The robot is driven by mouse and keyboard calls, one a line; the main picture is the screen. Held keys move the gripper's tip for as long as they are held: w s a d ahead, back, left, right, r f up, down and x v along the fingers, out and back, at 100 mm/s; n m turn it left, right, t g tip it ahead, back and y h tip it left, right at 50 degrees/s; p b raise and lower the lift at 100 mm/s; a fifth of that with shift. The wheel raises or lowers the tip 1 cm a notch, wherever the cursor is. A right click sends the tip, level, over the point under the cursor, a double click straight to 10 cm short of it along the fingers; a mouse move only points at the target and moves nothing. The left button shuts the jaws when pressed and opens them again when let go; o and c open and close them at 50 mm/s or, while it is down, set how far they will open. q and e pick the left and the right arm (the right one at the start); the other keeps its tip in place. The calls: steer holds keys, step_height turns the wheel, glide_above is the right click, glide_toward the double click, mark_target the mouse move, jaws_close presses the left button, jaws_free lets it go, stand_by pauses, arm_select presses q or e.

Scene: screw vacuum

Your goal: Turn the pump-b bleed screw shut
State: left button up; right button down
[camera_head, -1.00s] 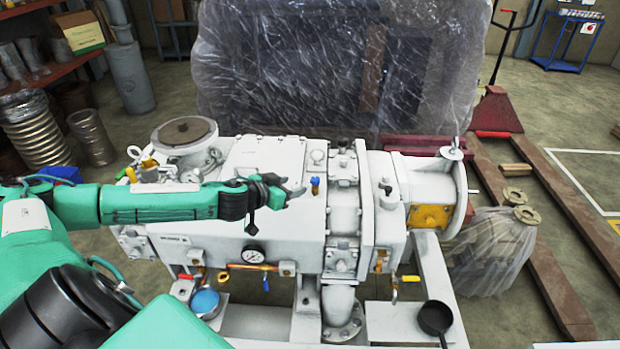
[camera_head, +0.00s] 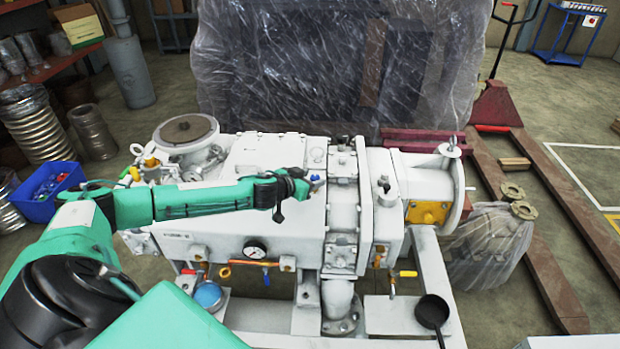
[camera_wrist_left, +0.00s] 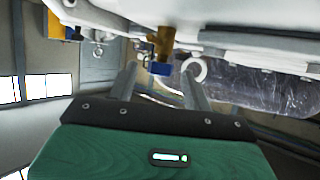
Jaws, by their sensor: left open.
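The pump (camera_head: 285,220) is a large white machine on a frame. A small brass fitting with a blue end (camera_head: 315,178) stands on its top; I cannot tell from any label whether it is the pump-b bleed screw. My left gripper (camera_head: 306,182) reaches over the pump from the left, its tip right beside the blue end. In the left wrist view the gripper (camera_wrist_left: 160,82) is open, and the brass fitting (camera_wrist_left: 161,38) with its blue end shows ahead, between the fingers' directions. Contact cannot be told. My right gripper is not in view.
A lifting ring (camera_head: 317,155) stands just behind the blue end. A wrapped crate (camera_head: 330,65) stands behind.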

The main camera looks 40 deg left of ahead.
arm_select(q)
steer(key=c, duration=1)
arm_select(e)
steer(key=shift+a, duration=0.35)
arm_select(q)
steer(key=m+h+p, duration=0.1)
steer(key=p, duration=0.1)
steer(key=m+h+p, duration=0.1)
steer(key=p, duration=0.1)
steer(key=r+m+g+h+p, duration=0.1)
steer(key=h+p, duration=0.1)
steer(key=shift+w+a+m, duration=0.15)
steer(key=shift+a+m, duration=0.15)
steer(key=shift+a, duration=0.1)
steer(key=shift+w+a+f+m+g+h+p, duration=0.1)
steer(key=shift+f+m+g+h+p, duration=0.15)
steer(key=shift+m+h+p, duration=0.35)
steer(key=shift+f+m+g+h+p, duration=0.15)
steer(key=shift+m+g+h+p, duration=0.3)
steer(key=shift+m+h, duration=0.2)
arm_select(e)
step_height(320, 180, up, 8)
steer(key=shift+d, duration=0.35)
arm_select(q)
steer(key=shift+a, duration=0.1)
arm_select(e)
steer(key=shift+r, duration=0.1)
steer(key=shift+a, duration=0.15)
